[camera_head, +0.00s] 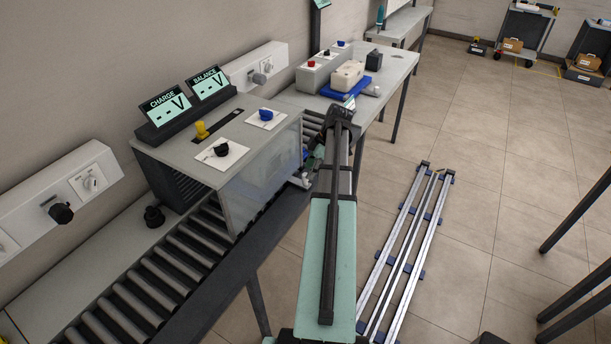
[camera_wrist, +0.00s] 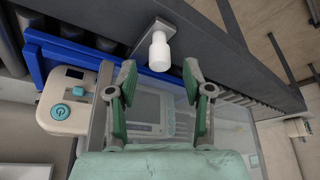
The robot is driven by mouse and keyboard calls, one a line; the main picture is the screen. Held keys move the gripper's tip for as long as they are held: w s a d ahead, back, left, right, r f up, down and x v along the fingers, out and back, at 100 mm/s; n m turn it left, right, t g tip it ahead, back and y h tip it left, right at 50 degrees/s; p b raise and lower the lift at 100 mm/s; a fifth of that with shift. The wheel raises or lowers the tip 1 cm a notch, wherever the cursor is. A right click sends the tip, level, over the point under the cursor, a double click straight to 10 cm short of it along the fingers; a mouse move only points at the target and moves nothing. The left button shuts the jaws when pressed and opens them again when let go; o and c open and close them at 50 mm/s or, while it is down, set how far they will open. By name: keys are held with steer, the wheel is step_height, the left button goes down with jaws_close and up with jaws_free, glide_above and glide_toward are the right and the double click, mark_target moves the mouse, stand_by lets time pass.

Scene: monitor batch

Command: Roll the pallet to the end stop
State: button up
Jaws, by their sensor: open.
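The blue pallet (camera_wrist: 92,57) is on the left in the wrist view, beside the dark conveyor rail (camera_wrist: 215,45). A cream device with a teal button (camera_wrist: 68,107) and a grey device with a screen (camera_wrist: 150,108) show over or beside it; their exact support is partly hidden. My gripper (camera_wrist: 158,68) is open, its green fingers spread. In the head view my arm hides most of this spot.
The roller conveyor (camera_head: 147,287) passes under a test station (camera_head: 195,148) with CHARGE and BALANCE displays. Beyond my arm, a blue tray (camera_head: 330,93) bears a cream device (camera_head: 348,74), near a grey button box (camera_head: 321,72). A floor rail (camera_head: 405,255) lies right; open floor surrounds it.

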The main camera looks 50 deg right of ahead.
steer(key=shift+p+x, duration=0.4)
steer(key=shift+x, duration=1.95)
jaws_close()
